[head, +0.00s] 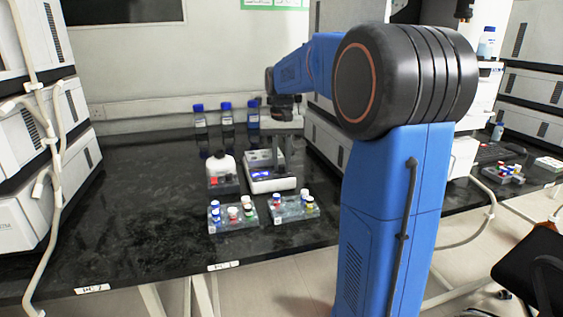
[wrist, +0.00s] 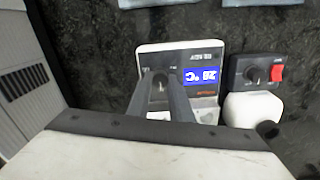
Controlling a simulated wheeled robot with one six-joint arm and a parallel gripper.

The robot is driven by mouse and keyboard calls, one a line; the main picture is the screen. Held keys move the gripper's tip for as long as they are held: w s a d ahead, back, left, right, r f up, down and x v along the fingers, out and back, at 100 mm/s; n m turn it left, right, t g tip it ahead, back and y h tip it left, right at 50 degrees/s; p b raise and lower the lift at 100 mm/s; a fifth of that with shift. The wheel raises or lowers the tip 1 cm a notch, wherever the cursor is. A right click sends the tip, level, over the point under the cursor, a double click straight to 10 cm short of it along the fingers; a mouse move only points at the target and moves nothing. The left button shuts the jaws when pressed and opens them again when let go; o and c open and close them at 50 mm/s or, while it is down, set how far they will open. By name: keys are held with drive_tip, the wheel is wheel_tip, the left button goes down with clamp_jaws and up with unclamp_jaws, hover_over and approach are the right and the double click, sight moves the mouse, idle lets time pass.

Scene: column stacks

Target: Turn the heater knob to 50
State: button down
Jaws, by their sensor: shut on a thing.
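The heater (wrist: 208,60) is a white box with a dark face and a blue lit display (wrist: 201,76). The display shows small digits that look like 28 with °C, but they are hard to read. In the head view the heater (head: 272,186) stands on the black bench. My gripper (wrist: 160,82) points down at the heater, its two dark fingers on either side of the knob (wrist: 160,88) and shut on it. The fingers cover much of the knob, so its pointer cannot be read. In the head view my gripper (head: 281,160) is over the heater, partly hidden.
Two vial racks (head: 232,224) (head: 292,212) are in front. Blue-capped bottles (head: 227,116) stand behind. The bench's left part is clear.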

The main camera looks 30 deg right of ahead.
sight(282, 165)
drive_tip(key=m, duration=1.1)
drive_tip(key=shift+r+m, duration=0.1)
drive_tip(key=shift+m, duration=0.3)
idle(0.3)
drive_tip(key=c, duration=1.6)
unclamp_jaws()
wheel_tip(282, 165, up, 17)
drive_tip(key=shift+r, duration=0.15)
